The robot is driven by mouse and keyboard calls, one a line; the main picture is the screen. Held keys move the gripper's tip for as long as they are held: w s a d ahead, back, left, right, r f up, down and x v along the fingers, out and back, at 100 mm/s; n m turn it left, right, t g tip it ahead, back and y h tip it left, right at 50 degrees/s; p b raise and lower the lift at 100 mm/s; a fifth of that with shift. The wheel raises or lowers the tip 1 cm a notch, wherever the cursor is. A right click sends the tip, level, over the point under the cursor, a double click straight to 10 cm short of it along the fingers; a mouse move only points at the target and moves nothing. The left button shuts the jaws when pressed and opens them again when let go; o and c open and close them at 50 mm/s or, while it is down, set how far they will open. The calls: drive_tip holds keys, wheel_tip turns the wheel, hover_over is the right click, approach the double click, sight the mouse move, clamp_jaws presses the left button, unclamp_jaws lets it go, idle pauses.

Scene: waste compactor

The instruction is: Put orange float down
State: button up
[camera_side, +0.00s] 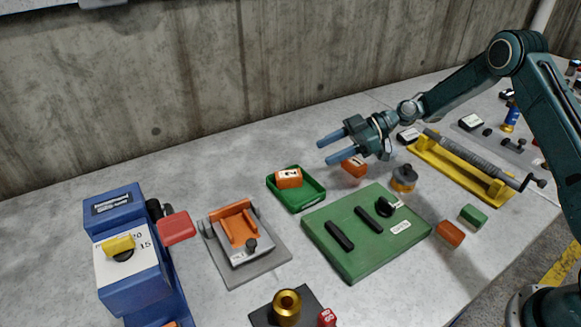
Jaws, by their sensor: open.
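Several small orange blocks are in view, and I cannot tell which is the orange float. One orange block with a white number label (289,178) sits in a small green tray (310,199). A second labelled orange block (354,166) shows just below my gripper in the picture, behind the green board. A third orange block (450,233) lies right of the board. My gripper (324,151) is held above the table, pointing left. Its two blue fingers are apart with nothing between them.
A green board with black bars (364,235) lies mid-table. A grey plate with an orange fixture (237,232) and a blue machine (128,250) stand left. A yellow-framed screw device (462,165) is at right, a brass knob (287,307) in front. Bare table lies left of the tray.

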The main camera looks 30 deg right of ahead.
drive_tip(key=shift+s+d+r, duration=0.15)
drive_tip(key=shift+d+r, duration=0.05)
drive_tip(key=shift+d, duration=0.25)
drive_tip(key=shift+r, duration=0.1)
drive_tip(key=s+r+m+h, duration=0.5)
drive_tip(key=s+r+h, duration=0.2)
drive_tip(key=s+r, duration=0.75)
drive_tip(key=s+d+r+m+h, duration=0.1)
drive_tip(key=s+m+h, duration=0.1)
drive_tip(key=s, duration=0.5)
drive_tip(key=s+d+r+m+t+h, duration=0.1)
drive_tip(key=s+d+m+h, duration=0.1)
drive_tip(key=s+m, duration=0.2)
drive_tip(key=s+d+m+h, duration=0.1)
drive_tip(key=s+d+m, duration=0.1)
drive_tip(key=s, duration=0.9)
drive_tip(key=shift+d+r+m+h, duration=0.25)
drive_tip(key=shift+r+m+h, duration=0.15)
drive_tip(key=shift+m, duration=0.2)
